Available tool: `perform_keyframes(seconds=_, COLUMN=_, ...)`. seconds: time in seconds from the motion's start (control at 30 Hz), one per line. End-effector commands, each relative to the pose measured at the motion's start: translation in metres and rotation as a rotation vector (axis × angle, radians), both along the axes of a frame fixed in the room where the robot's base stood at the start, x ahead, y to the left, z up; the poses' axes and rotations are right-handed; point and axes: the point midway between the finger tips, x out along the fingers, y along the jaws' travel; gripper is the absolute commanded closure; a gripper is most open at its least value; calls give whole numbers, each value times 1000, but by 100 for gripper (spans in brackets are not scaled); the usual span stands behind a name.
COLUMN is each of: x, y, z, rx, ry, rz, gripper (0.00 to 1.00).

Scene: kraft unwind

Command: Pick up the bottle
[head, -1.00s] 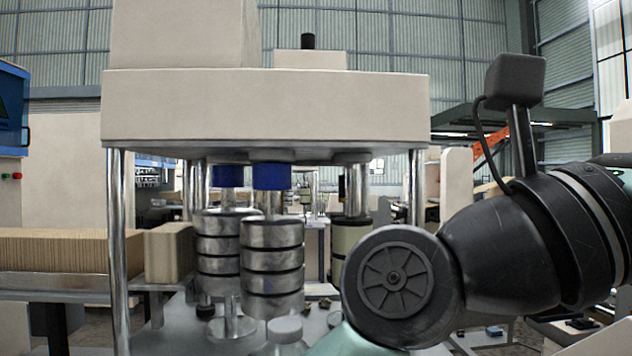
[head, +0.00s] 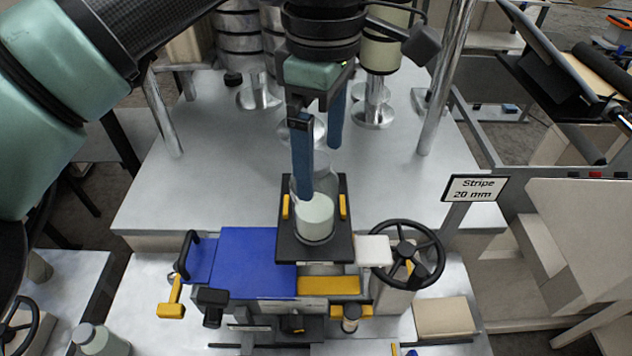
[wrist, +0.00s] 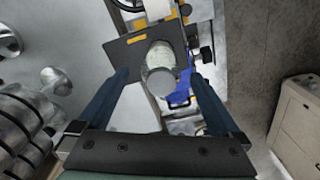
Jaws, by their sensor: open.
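The bottle (head: 316,216), clear with pale contents, stands on a black plate (head: 284,248) in the head view. It also shows in the wrist view (wrist: 160,62), between and beyond the fingertips, with its round end toward the camera. My gripper (head: 319,174) is open, with blue fingers pointing down at the bottle from above. One finger overlaps the bottle's upper part in the head view and hides some of it. In the wrist view my gripper (wrist: 160,75) has a finger on each side of the bottle, with gaps; nothing is gripped.
Yellow blocks flank the bottle on the plate. A blue box (head: 255,255), a black handwheel (head: 407,255) and a "Stripe 20 mm" sign (head: 474,189) are nearby. A second bottle (head: 100,341) stands at the lower left. Metal posts and stacked rolls rise behind; the grey deck between is mostly clear.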

Motion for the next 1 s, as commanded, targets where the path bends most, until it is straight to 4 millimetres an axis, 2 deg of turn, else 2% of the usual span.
perform_keyframes(seconds=0.1, x=0, y=0, z=-17, rx=-2, ry=2, rz=1, gripper=0)
perform_keyframes(seconds=0.37, x=0, y=2, z=-34, rx=-3, ry=2, rz=1, gripper=0)
perform_keyframes(seconds=0.63, x=0, y=8, z=-71, rx=-5, ry=2, rz=1, gripper=0)
perform_keyframes(seconds=0.93, x=0, y=8, z=-79, rx=-4, ry=-2, rz=1, gripper=0)
perform_keyframes(seconds=0.97, x=0, y=8, z=-79, rx=-4, ry=-2, rz=1, gripper=2)
perform_keyframes(seconds=1.0, x=0, y=8, z=-79, rx=-4, ry=-1, rz=1, gripper=9)
